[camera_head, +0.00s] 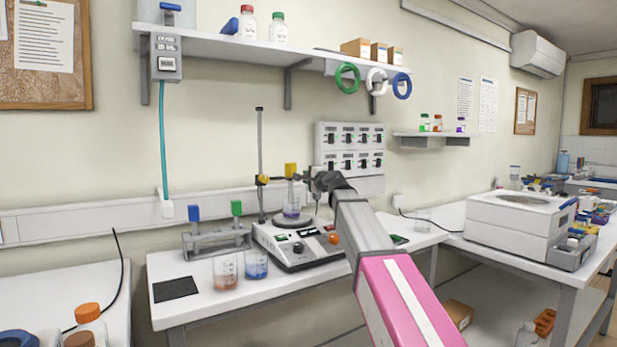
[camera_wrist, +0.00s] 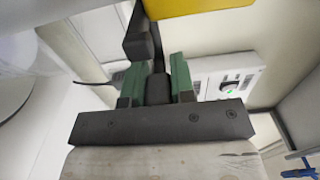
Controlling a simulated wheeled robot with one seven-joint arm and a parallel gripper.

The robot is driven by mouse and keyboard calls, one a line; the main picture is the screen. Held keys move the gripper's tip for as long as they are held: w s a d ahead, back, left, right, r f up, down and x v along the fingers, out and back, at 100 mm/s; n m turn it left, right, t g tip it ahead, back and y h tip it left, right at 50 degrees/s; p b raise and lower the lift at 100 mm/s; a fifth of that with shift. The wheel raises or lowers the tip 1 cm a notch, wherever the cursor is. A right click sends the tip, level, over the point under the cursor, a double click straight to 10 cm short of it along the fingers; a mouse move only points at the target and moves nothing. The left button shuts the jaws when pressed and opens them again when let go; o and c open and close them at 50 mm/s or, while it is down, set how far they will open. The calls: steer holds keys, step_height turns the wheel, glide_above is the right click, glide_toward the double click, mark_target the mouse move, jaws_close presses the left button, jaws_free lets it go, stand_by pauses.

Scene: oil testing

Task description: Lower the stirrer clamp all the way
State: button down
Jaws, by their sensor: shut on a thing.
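The stirrer clamp (camera_head: 262,179) is a yellow and dark piece on the upright rod (camera_head: 260,140) of the stirrer (camera_head: 297,240). It sits partway up the rod, above the base. My gripper (camera_head: 318,184) is at the right of this yellow block. In the wrist view my gripper (camera_wrist: 158,88) has its green finger pads closed around a dark narrow part (camera_wrist: 158,88), below a large yellow surface (camera_wrist: 200,5). The exact contact is small in the head view.
Beakers with reddish (camera_head: 225,272) and blue liquid (camera_head: 256,264) stand in front of the stirrer. A rack (camera_head: 215,240) with blue and green tops is at its left. A panel of switches (camera_head: 350,150) is on the wall behind. A white machine (camera_head: 520,222) stands at the right.

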steer(key=c, duration=1.1)
jaws_free()
steer(key=shift+f, duration=0.45)
steer(key=shift+o, duration=0.7)
steer(key=shift+r, duration=0.15)
steer(key=v, duration=1.1)
